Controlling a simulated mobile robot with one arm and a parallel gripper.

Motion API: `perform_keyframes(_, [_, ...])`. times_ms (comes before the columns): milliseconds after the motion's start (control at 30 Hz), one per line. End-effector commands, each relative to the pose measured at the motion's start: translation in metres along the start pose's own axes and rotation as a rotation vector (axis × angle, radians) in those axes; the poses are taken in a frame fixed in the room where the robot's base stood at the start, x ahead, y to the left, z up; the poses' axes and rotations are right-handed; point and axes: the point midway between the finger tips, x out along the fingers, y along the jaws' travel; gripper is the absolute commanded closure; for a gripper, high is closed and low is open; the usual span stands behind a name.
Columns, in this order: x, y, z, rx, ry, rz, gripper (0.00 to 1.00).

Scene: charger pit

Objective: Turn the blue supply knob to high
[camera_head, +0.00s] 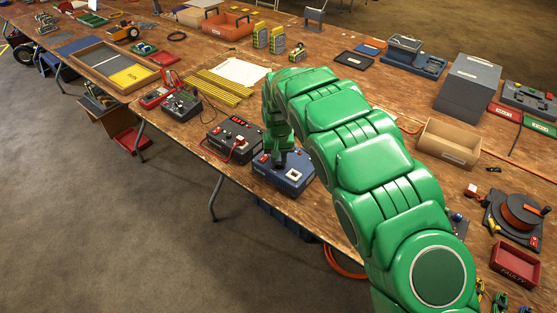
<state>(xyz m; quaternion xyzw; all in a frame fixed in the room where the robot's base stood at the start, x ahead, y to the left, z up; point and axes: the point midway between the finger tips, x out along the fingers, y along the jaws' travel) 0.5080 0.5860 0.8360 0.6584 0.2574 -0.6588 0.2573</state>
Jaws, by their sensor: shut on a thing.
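The blue supply (291,186) is a low blue box near the front edge of the workbench, with a pale square and a small red part on its top. My green arm reaches over the bench from the lower right, and my gripper (278,160) points down onto the top of the blue supply. It is shut on the supply's knob, which is mostly hidden by the fingers. The knob's setting cannot be read from here.
A black supply with a red display (236,136) stands close on the left, with a dark meter (182,104) beyond it. Yellow strips (218,90) and a white sheet (242,71) lie behind. An open cardboard box (448,143) stands right of my arm.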

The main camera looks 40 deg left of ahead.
Motion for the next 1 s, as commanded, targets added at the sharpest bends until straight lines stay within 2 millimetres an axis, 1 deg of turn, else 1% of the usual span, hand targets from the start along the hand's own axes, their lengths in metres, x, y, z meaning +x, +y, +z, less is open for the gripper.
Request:
perform_keyframes(300, [-0.0003,0.0004,-0.0005,0.298,0.002,0.001,1.0])
perform_keyframes(600, [-0.0005,0.0011,-0.0006,0.561,0.002,0.0,1.0])
perform_keyframes(800, [-0.0005,0.0011,-0.0007,0.69,0.002,0.0,1.0])
perform_keyframes(1000, [-0.0005,0.001,-0.0007,0.772,0.002,0.0,1.0])
